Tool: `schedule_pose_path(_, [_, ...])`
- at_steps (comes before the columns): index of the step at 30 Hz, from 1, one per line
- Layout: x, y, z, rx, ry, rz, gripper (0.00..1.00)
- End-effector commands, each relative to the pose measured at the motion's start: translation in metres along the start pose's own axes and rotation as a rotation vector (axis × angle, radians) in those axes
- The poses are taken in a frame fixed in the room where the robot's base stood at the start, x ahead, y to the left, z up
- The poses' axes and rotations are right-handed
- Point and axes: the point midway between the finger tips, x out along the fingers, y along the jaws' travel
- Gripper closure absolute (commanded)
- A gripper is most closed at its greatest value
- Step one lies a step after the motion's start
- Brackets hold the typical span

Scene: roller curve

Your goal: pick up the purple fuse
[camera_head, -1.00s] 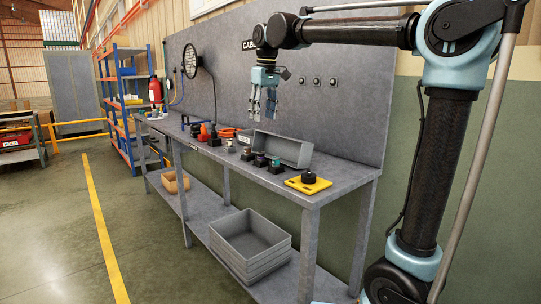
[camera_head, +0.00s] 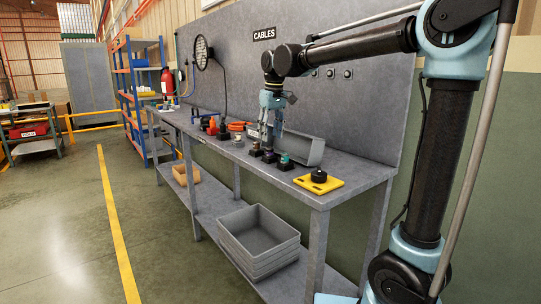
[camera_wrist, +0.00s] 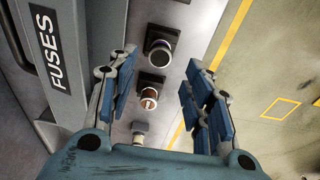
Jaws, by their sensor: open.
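The purple fuse (camera_wrist: 162,40) stands in a dark square base in the wrist view, at the upper middle, beyond my fingertips. In the head view it is a small dark piece (camera_head: 269,154) among the fuses on the bench. My gripper (camera_head: 268,138) is open and points down over the fuse row. In the wrist view my open fingers (camera_wrist: 160,68) have a brown-copper fuse (camera_wrist: 148,97) showing in the gap between them. The fingers appear empty. I cannot tell their exact height above the fuses.
A pale fuse (camera_wrist: 138,130) shows nearer my palm, and a teal fuse (camera_head: 285,160) stands to the right. The grey bin (camera_head: 302,149) marked FUSES is close behind. A yellow plate with a black knob (camera_head: 319,179) lies near the bench's right end.

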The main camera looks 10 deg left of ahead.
Motion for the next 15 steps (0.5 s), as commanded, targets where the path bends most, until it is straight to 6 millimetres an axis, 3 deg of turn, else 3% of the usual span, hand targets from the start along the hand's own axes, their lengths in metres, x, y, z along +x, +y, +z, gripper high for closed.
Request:
schedule_pose_path(10, [0.025, 0.001, 0.0, 0.0, 0.0, 0.0, 0.54])
schedule_pose_path(15, [0.048, 0.003, 0.001, 0.0, 0.0, 0.0, 0.54])
